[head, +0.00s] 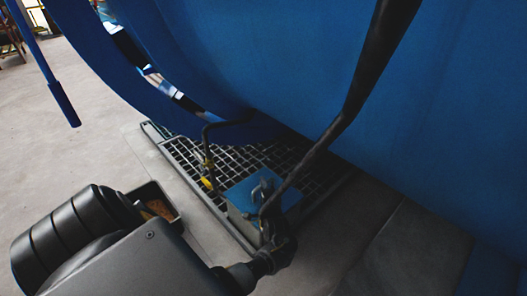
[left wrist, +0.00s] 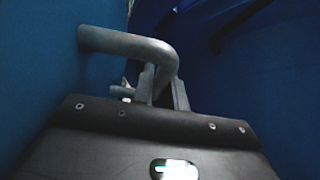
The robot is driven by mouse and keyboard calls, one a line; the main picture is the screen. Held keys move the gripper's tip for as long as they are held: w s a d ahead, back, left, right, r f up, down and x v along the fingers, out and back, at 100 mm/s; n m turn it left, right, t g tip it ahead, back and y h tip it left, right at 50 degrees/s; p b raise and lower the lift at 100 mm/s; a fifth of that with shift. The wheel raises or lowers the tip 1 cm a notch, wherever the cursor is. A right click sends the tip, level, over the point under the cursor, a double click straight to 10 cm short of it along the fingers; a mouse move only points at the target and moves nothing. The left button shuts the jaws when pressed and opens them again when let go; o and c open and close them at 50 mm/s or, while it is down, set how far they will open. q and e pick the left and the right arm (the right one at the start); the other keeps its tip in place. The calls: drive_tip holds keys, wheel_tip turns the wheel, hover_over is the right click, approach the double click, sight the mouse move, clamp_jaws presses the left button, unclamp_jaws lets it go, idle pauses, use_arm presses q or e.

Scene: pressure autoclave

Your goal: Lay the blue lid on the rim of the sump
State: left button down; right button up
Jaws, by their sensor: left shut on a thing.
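My left gripper (head: 262,262) reaches in from the lower left, beside the lid's near edge. In the left wrist view its fingers (left wrist: 164,88) are closed around a bent grey handle (left wrist: 130,43) that comes out of a blue face on the left. The sump (head: 168,197) looks like the dark open box with a rust-brown inside, left of the lid and partly hidden behind my left arm. My right gripper is out of view.
A large blue vessel (head: 300,70) fills the top and right. A thick black pipe (head: 345,115) slants down across it to the lid. A metal grating (head: 195,160) and a yellow-handled valve (head: 207,183) lie behind the lid. Bare floor (head: 60,155) is open at left.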

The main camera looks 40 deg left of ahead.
use_arm(q)
drive_tip(key=shift+r, duration=0.15)
idle(0.3)
idle(0.6)
drive_tip(key=shift+p, duration=0.8)
idle(0.5)
drive_tip(key=shift+f+b, duration=0.95)
drive_tip(key=shift+f, duration=0.5)
